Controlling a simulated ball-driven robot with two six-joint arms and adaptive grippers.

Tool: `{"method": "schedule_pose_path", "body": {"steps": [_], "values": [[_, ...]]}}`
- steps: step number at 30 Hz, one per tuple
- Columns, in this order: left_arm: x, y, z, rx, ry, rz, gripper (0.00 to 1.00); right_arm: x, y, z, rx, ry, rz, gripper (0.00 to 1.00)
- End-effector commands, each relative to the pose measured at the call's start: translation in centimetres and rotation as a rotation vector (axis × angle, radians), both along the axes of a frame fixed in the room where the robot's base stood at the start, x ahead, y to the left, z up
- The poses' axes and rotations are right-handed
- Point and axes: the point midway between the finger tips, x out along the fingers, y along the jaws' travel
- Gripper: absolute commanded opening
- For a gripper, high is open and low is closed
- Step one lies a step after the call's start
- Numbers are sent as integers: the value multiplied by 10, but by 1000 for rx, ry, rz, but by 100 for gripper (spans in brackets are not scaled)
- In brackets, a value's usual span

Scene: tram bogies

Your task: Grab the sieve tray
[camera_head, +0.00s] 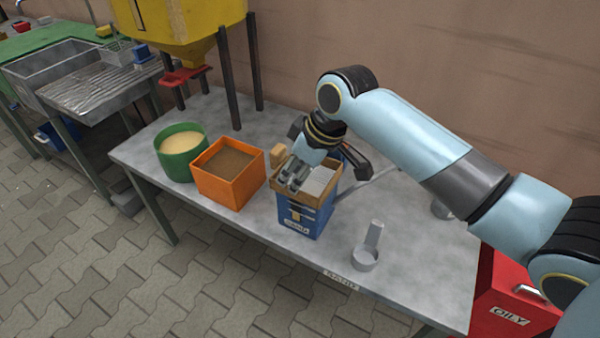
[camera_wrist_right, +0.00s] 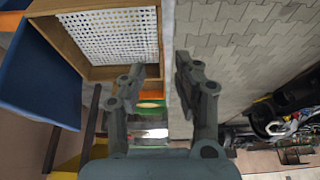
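The sieve tray (camera_head: 320,181) has a brown wooden frame and a white perforated mesh. It sits on top of a blue box (camera_head: 303,220) on the metal table. It also shows at the upper left of the right wrist view (camera_wrist_right: 104,73). My right gripper (camera_head: 293,180) reaches down over the tray and hides part of it. In the right wrist view my gripper (camera_wrist_right: 160,64) is open, with one finger over the tray's corner side and the other outside its edge. Contact cannot be told. My left gripper is not in view.
An orange bin (camera_head: 228,174) of brown material and a green tub (camera_head: 181,152) stand left of the blue box. A metal scoop (camera_head: 366,258) lies to its right. A yellow hopper (camera_head: 190,25) stands behind. A red bin (camera_head: 510,300) is at the table's right end.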

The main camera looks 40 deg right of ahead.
Motion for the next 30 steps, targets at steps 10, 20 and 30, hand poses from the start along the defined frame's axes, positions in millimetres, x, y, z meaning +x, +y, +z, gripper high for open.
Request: {"method": "schedule_pose_path", "body": {"steps": [10, 20, 30], "values": [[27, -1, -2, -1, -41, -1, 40, 16, 8, -39, 1, 1, -1, 32], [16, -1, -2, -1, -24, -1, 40, 16, 8, -39, 0, 0, 0, 32], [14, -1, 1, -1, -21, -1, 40, 16, 8, -42, 1, 1, -1, 32]]}}
